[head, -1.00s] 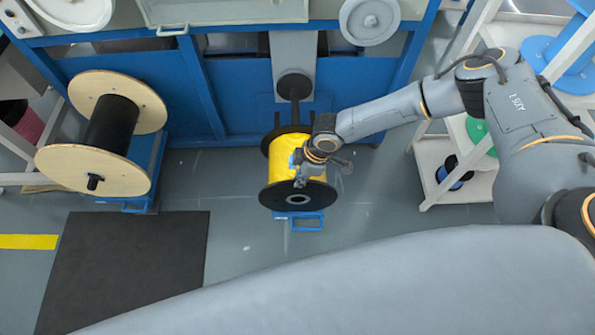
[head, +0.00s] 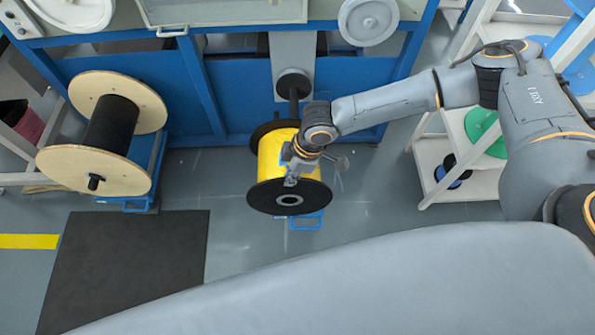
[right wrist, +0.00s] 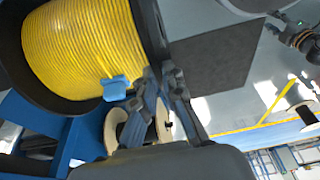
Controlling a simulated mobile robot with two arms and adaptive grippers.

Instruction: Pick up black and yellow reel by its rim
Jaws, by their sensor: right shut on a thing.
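The black and yellow reel (head: 270,160) has a yellow-wound drum and black end flanges. In the head view it is at the middle, over a small blue stand (head: 308,221). My right gripper (head: 292,178) is shut on the rim of the reel's near flange, and the reel appears raised off the stand. In the right wrist view the reel (right wrist: 85,45) fills the upper left, with the gripper fingers (right wrist: 165,80) at its black rim. The exact contact is partly hidden. What looks like my left arm's end (right wrist: 300,38) shows small at the upper right there.
A wooden reel with black winding (head: 95,172) stands on the left on a blue stand. A blue machine frame (head: 160,90) is behind. A white shelf (head: 432,170) with smaller reels is at the right. A dark mat (head: 140,265) lies on open floor at the lower left.

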